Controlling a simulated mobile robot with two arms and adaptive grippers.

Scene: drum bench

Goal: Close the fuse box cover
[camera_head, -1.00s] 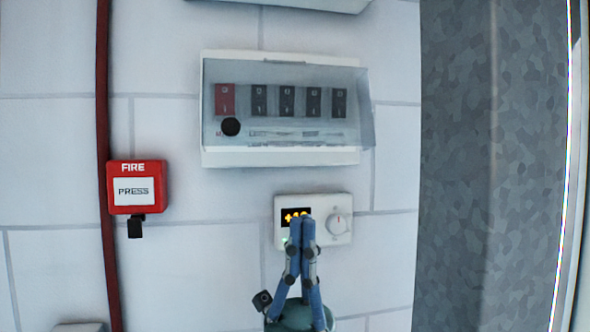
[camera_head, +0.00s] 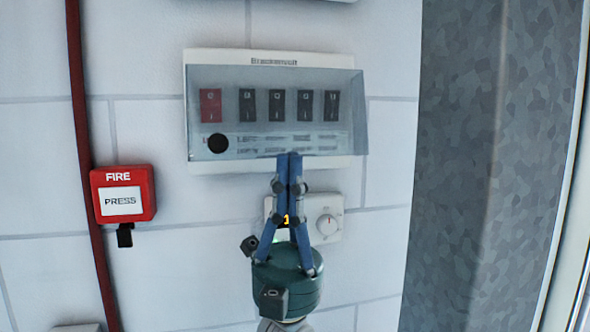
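The fuse box (camera_head: 260,168) is a white housing on the wall, upper middle. Its clear, grey-tinted cover (camera_head: 300,78) lies in front of a row of switches, one red and several dark, with a round black button below. The cover's right side stands out past the housing, so it looks not flush; its exact angle is hard to judge. My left gripper (camera_head: 289,156) points up from below with its blue fingers together and nothing seen between them. Its tips overlap the cover's lower edge; I cannot tell if they touch. My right gripper is not in view.
A thermostat (camera_head: 328,214) with a display and dial is partly behind my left gripper. A red fire call point (camera_head: 122,194) is at left beside a red pipe (camera_head: 80,130). A grey patterned panel (camera_head: 470,160) stands at right. The wall between is clear.

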